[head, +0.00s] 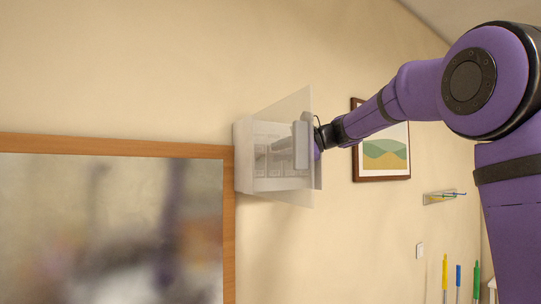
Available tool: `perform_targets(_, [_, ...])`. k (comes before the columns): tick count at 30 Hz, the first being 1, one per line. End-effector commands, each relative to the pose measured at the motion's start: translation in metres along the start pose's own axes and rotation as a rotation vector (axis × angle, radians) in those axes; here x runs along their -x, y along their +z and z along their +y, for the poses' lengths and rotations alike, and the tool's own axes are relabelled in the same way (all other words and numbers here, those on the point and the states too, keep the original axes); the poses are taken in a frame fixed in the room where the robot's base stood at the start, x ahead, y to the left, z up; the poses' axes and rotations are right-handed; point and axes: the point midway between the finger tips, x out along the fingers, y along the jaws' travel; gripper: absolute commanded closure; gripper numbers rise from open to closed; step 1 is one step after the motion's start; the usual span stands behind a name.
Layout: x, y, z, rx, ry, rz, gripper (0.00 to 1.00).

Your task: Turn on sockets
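A white switch box (243,158) with a row of switches (273,160) is fixed to the wall beside the wooden-framed board. Its clear cover (290,104) stands swung open, away from the wall. My purple arm reaches in from the right. My gripper (288,148) is at the box, seen partly through the clear cover and in front of the switches. The fingertips are blurred by the cover, so I cannot tell whether they are open or shut, or whether they touch a switch. The state of each switch is too small to read.
A wood-framed board (110,230) with a blurred, shiny surface fills the lower left. A framed picture (385,155) hangs behind my forearm. A small rack (444,197), a wall switch (419,250) and several coloured handles (458,280) are at the lower right. The wall above the box is clear.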

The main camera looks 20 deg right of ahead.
Motion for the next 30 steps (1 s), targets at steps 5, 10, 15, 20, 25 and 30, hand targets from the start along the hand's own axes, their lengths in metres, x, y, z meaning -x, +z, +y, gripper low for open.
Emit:
perform_targets(5, [0.035, -0.001, 0.000, 0.000, -0.001, 0.003, 0.80])
perform_targets(10, [0.060, -0.001, 0.000, 0.000, 0.000, 0.002, 0.80])
perform_targets(15, [0.072, 0.000, 0.000, -0.001, 0.001, 0.000, 0.80])
perform_targets(20, [0.075, 0.000, 0.000, -0.001, 0.001, -0.001, 0.80])
perform_targets(25, [0.075, 0.000, 0.000, -0.001, 0.001, -0.001, 0.80])
perform_targets(30, [0.074, 0.000, 0.000, -0.001, 0.001, -0.001, 0.80])
